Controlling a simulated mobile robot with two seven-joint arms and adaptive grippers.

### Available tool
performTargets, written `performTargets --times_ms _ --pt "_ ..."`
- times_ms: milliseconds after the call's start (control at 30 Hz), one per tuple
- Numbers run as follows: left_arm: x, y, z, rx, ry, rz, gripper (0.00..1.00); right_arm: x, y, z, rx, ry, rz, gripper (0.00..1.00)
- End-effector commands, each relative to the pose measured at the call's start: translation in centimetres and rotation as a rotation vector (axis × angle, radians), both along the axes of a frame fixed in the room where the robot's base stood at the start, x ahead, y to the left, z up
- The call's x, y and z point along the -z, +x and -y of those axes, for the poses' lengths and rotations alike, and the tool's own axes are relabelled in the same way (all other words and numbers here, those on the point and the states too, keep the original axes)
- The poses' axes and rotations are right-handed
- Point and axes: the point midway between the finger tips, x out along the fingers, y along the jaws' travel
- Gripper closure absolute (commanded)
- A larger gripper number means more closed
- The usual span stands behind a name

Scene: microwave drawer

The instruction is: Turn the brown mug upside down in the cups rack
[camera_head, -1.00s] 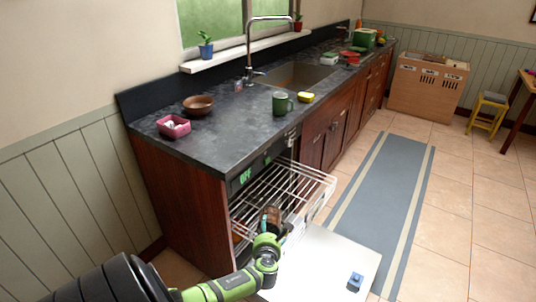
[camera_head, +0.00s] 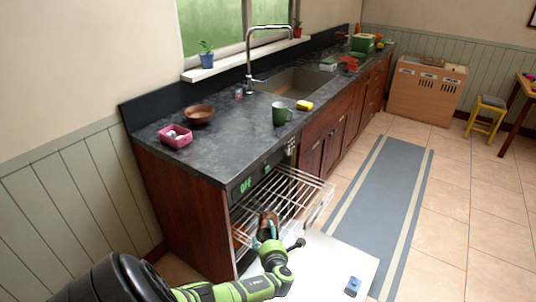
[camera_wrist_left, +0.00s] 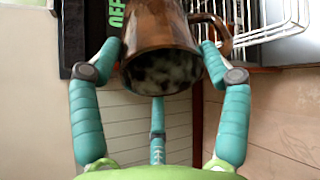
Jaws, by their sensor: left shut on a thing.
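The brown mug (camera_head: 266,221) is at the front left of the metal cups rack (camera_head: 290,188), which is pulled out of the open dishwasher below the counter. My left gripper (camera_head: 267,238) is shut on the mug, its teal fingers around it. In the left wrist view, the mug (camera_wrist_left: 160,35) sits between the fingers with its handle to the right. A round, mottled dark end faces the camera; I cannot tell if it is the base or the opening. The rack's wires (camera_wrist_left: 268,24) show beside it. Whether the mug touches the rack is unclear. My right gripper is not in view.
The dishwasher's lowered door (camera_head: 345,252) lies below the rack, with a blue item (camera_head: 353,286) on it. On the counter (camera_head: 235,140) stand a green mug (camera_head: 281,113), a brown bowl (camera_head: 199,114) and a pink container (camera_head: 175,137). The rack's right part looks empty.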

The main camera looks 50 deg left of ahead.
Motion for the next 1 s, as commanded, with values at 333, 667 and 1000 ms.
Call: performTargets --times_ms 333,667,1000 --pt "-0.1 0.2 0.0 0.000 0.073 -0.069 0.76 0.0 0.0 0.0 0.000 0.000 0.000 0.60" --pt "0.0 0.1 -0.1 -0.002 0.373 -0.369 0.76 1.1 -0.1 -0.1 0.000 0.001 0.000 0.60" --pt "0.2 0.1 0.0 -0.001 0.442 -0.438 0.76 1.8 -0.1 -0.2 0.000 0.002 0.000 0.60"
